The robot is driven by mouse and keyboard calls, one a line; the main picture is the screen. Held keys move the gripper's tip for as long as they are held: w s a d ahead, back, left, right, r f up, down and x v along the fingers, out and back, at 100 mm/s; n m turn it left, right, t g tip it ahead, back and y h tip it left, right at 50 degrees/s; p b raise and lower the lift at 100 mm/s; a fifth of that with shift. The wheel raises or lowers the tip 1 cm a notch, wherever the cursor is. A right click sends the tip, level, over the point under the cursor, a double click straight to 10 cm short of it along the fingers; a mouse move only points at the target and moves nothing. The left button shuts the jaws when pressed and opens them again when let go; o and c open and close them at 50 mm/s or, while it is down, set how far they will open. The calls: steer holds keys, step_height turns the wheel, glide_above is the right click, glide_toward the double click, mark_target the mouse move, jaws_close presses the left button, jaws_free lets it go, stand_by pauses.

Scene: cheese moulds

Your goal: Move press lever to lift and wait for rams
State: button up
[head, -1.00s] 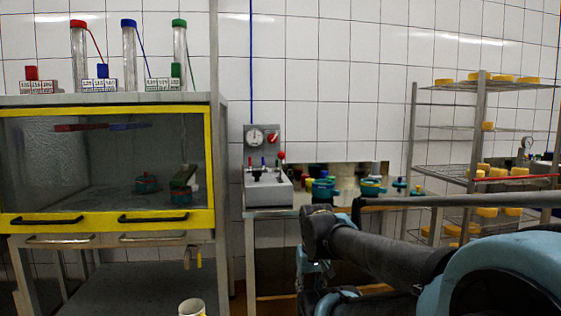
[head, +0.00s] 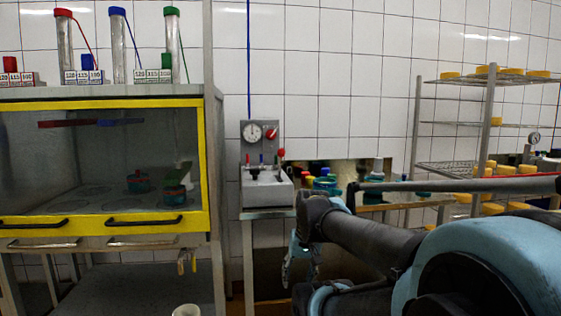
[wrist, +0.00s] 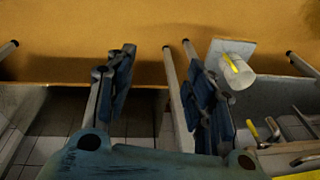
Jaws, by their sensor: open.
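A grey control box (head: 266,187) stands on a small table left of my arm. It has small coloured toggles and a taller lever with a red knob (head: 281,153). Behind it is a panel with a round gauge (head: 252,133) and a red knob. Which of these is the press lever I cannot tell for sure. My gripper (head: 300,262) hangs below and to the right of the box, apart from it. In the wrist view its two blue-padded fingers (wrist: 158,80) are spread with nothing between them. No rams can be clearly made out.
A yellow-framed cabinet (head: 105,228) at left holds mould-like pots (head: 138,182). Capped clear tubes (head: 118,48) stand on top. A shelf rack (head: 487,125) with yellow cheeses is at right.

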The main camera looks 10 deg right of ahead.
steer(key=w+a+r+m+y, duration=0.4)
steer(key=w+r+m, duration=0.2)
steer(key=w+r, duration=0.15)
steer(key=m+t+y, duration=0.8)
steer(key=m+y, duration=0.1)
steer(key=m, duration=0.5)
glide_toward(281, 157)
steer(key=x, duration=0.7)
steer(key=w+x, duration=0.1)
steer(key=x, duration=0.2)
steer(key=shift+w+f, duration=0.2)
steer(key=shift+w, duration=0.05)
steer(key=shift+d, duration=0.1)
jaws_close()
